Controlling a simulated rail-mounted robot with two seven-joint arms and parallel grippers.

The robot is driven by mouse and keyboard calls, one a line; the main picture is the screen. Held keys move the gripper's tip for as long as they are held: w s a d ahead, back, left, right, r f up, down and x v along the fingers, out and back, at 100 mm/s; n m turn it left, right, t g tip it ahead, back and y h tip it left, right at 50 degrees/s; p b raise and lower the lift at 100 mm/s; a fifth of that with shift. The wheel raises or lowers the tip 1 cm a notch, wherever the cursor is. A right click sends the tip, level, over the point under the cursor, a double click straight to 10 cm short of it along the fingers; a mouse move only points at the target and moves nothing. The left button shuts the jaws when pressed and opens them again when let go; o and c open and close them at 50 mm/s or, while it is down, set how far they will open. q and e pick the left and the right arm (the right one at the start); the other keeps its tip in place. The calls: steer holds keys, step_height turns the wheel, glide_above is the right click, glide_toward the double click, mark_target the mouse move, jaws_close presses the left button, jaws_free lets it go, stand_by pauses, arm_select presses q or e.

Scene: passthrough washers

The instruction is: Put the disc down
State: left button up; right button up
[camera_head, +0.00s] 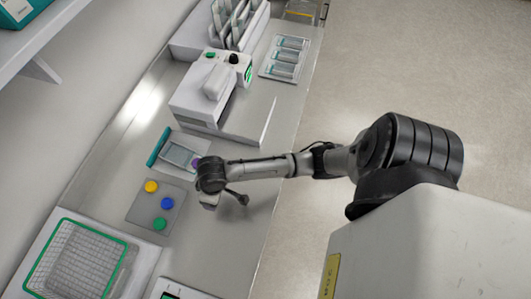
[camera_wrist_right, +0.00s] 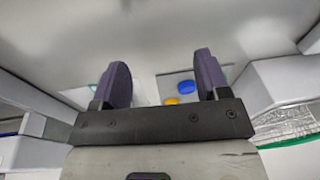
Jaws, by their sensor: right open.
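A yellow disc (camera_head: 151,186), a blue disc (camera_head: 168,203) and a green disc (camera_head: 159,224) lie apart on a grey square plate (camera_head: 142,210) on the bench. The yellow disc (camera_wrist_right: 171,101) and blue disc (camera_wrist_right: 186,87) also show in the right wrist view, partly beside the right-hand finger. My right gripper (camera_wrist_right: 160,82) is open, with no disc visible between its two dark purple fingers. In the head view its arm reaches in from the right, and the gripper is just right of the plate. A small purple patch (camera_head: 196,163) shows beside my wrist; I cannot tell whether it is a disc. My left gripper is out of view.
A teal-edged clear tray (camera_head: 180,154) lies behind the plate, partly behind my wrist. A white instrument (camera_head: 205,95) stands farther back. A green-rimmed wire basket (camera_head: 43,268) is at the front left. The bench's right edge drops to the floor.

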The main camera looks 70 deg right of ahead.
steer(key=s+r+t, duration=0.1)
steer(key=s+r, duration=0.1)
steer(key=s, duration=0.6)
steer(key=s+d+r+t+h, duration=0.1)
steer(key=s+r, duration=0.1)
steer(key=s, duration=0.7)
steer(key=shift+n, duration=0.4)
steer(key=shift+s+d, duration=0.1)
